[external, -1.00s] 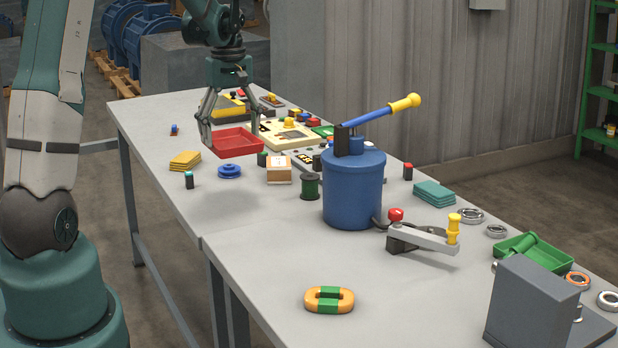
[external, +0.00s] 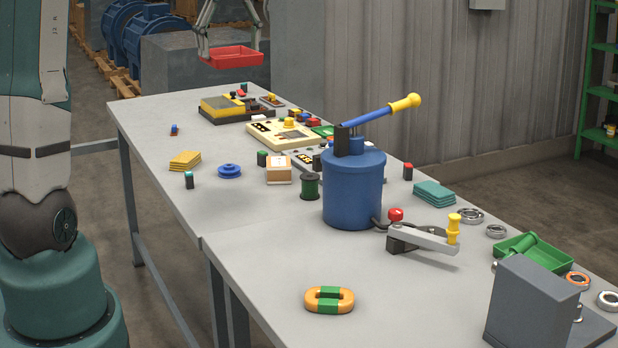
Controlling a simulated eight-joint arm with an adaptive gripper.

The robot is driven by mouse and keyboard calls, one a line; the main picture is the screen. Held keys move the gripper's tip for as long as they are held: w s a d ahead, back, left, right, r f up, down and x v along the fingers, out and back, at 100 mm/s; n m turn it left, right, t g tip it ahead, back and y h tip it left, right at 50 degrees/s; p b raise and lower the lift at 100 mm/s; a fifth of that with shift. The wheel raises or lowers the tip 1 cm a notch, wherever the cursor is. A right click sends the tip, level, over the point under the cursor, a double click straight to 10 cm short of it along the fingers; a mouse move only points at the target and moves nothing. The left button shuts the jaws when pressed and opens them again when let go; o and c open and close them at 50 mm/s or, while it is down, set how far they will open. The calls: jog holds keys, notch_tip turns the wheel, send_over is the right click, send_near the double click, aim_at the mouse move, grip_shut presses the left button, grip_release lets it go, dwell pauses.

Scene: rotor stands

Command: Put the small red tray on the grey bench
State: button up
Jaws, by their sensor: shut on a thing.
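The small red tray (external: 232,58) is held up in the air near the top of the external view, above the far end of the table. My gripper (external: 231,50) is shut on it, with a finger at each end of the tray. The tray looks roughly level and touches nothing below. The grey bench (external: 190,215) is the long light-grey table with many items on it. A darker grey block (external: 185,68) stands on the floor behind its far end; I cannot tell which of the two is meant.
Yellow pads (external: 185,161), a blue spool (external: 229,171) and a yellow-black device (external: 222,107) lie on the far half. A tall blue canister (external: 353,190) with a raised lever stands mid-table. A green tray (external: 535,252) is at right. The near left surface is mostly clear.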

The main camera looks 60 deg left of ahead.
jog(key=w+d+m, duration=0.9)
jog(key=w+d, duration=0.3)
jog(key=d, duration=0.3)
jog(key=w+d+m, duration=0.9)
jog(key=w+d, duration=0.2)
jog(key=d, duration=0.4)
jog(key=w+d+m+p, duration=0.1)
jog(key=w+d+m, duration=0.2)
jog(key=d+m, duration=1.1)
jog(key=w+d+m+p, duration=0.1)
jog(key=w+d+m, duration=0.25)
jog(key=d, duration=2.15)
notch_tip(320, 180, down, 26)
jog(key=shift+s+f, duration=0.2)
jog(key=shift+s, duration=0.15)
jog(key=shift+m, duration=0.25)
jog(key=shift+f, duration=3.1)
jog(key=shift+f, duration=0.1)
